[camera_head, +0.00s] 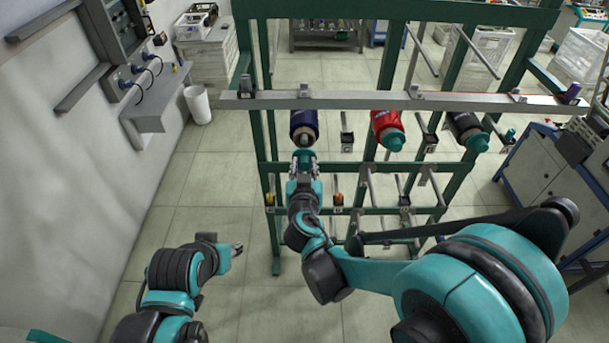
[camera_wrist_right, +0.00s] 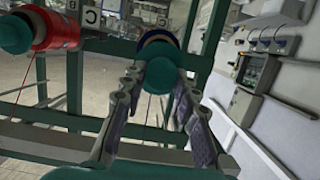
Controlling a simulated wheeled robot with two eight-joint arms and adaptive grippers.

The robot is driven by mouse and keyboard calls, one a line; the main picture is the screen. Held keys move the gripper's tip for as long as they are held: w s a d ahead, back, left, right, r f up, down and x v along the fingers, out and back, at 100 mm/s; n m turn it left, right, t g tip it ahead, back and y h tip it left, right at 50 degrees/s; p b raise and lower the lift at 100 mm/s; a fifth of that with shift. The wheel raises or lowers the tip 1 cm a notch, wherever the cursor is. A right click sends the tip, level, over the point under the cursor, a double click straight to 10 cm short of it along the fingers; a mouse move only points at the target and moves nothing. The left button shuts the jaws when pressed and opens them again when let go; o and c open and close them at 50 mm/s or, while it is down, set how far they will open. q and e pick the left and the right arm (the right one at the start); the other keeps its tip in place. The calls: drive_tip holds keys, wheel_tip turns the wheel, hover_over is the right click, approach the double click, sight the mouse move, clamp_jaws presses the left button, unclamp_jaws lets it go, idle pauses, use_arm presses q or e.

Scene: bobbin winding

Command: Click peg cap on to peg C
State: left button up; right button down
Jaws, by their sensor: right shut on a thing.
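My right gripper (camera_head: 303,163) is at the front end of the dark blue bobbin (camera_head: 304,122), on the left of the rack's upper row. In the right wrist view its fingers (camera_wrist_right: 160,88) are shut around a teal peg cap (camera_wrist_right: 161,75), in line with the blue bobbin (camera_wrist_right: 160,42) behind it. Whether the cap touches the peg end cannot be told. A plate marked C (camera_wrist_right: 90,17) shows between the blue and red bobbins in that view. My left gripper (camera_head: 237,248) is low at the left, away from the rack; its fingers are too small to judge.
A red bobbin (camera_head: 386,126) and a black bobbin (camera_head: 465,128), both with teal caps, sit along the green rack (camera_head: 260,140). Empty pegs (camera_head: 367,190) stick out below. A grey wall shelf (camera_head: 157,103) and white bin (camera_head: 197,103) are left. Floor left of the rack is clear.

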sight(305, 154)
drive_tip(key=shift+w, duration=0.3)
drive_tip(key=shift+w, duration=0.1)
drive_tip(key=shift+w, duration=0.55)
drive_tip(key=shift+w, duration=0.1)
drive_tip(key=shift+r+b+x, duration=0.25)
drive_tip(key=shift+b+x, duration=0.05)
drive_tip(key=shift+x, duration=0.65)
drive_tip(key=shift+r+b+x, duration=0.2)
drive_tip(key=shift+b+x, duration=0.05)
drive_tip(key=shift+x, duration=0.75)
drive_tip(key=shift+w, duration=0.6)
drive_tip(key=c, duration=1.1)
unclamp_jaws()
drive_tip(key=shift+o, duration=0.2)
